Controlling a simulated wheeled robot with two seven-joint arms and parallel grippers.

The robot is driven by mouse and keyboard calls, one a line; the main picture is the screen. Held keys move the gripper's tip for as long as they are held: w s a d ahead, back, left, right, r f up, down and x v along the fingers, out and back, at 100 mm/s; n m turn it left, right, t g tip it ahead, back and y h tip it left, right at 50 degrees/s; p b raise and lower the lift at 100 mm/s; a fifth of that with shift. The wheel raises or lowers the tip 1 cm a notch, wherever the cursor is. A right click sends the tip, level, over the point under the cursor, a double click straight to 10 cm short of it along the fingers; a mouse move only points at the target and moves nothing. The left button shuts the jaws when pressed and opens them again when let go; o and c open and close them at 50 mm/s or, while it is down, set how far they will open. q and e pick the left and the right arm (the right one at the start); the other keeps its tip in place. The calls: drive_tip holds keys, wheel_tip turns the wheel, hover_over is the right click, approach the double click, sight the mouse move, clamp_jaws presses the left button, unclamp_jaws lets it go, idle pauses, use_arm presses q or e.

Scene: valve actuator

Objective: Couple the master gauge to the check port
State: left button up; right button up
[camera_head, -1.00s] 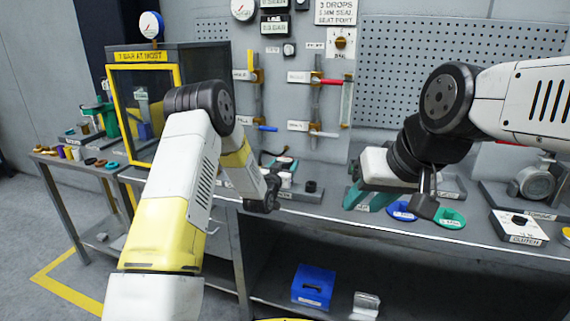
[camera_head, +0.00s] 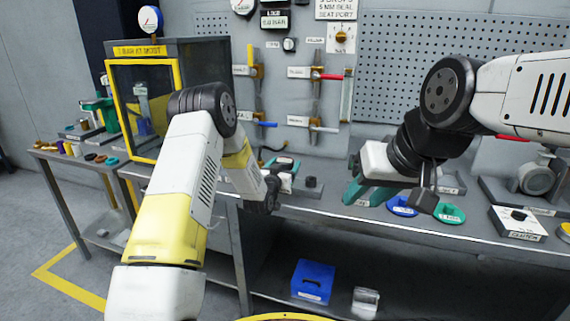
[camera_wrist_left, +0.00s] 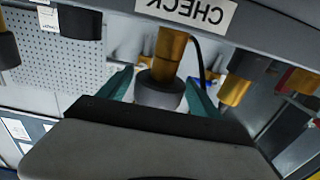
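The check port is a brass fitting (camera_wrist_left: 171,45) by an upside-down CHECK label (camera_wrist_left: 186,10) in the left wrist view. A grey collar (camera_wrist_left: 159,92) sits at its near end, between the teal fingers of my left gripper (camera_wrist_left: 160,95). Whether the fingers touch the collar is unclear. In the head view my left gripper (camera_head: 285,164) is at the back of the bench, partly hidden by my arm. A round white dial gauge (camera_head: 150,20) stands on the cabinet; I cannot tell whether it is the master gauge. My right gripper (camera_head: 368,192) looks open and empty above the bench.
A wall panel with valves (camera_head: 315,95) rises behind the bench. A blue disc (camera_head: 402,206), a green disc (camera_head: 449,213) and a white labelled box (camera_head: 518,224) lie right of my right gripper. A yellow-framed cabinet (camera_head: 144,62) stands left. A blue bin (camera_head: 313,282) is below.

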use_arm(q)
drive_tip(key=shift+o, duration=0.7)
drive_tip(key=shift+f, duration=0.1)
drive_tip(key=v, duration=0.7)
drive_tip(key=shift+s, duration=0.35)
drive_tip(key=shift+a, duration=0.1)
drive_tip(key=s+a+r+n+g+y, duration=0.1)
drive_tip(key=s+a+r+g+y, duration=0.2)
drive_tip(key=s+r, duration=0.4)
drive_tip(key=s+a+r+g, duration=0.3)
drive_tip(key=s+a+r, duration=0.2)
drive_tip(key=r, duration=0.5)
drive_tip(key=s+a+r+n+g, duration=0.1)
drive_tip(key=s+a+g, duration=0.1)
drive_tip(key=s, duration=1.2)
drive_tip(key=s+a+r+n+g, duration=0.1)
drive_tip(key=s+g, duration=0.2)
drive_tip(key=s, duration=1.1)
drive_tip(key=shift+a, duration=0.4)
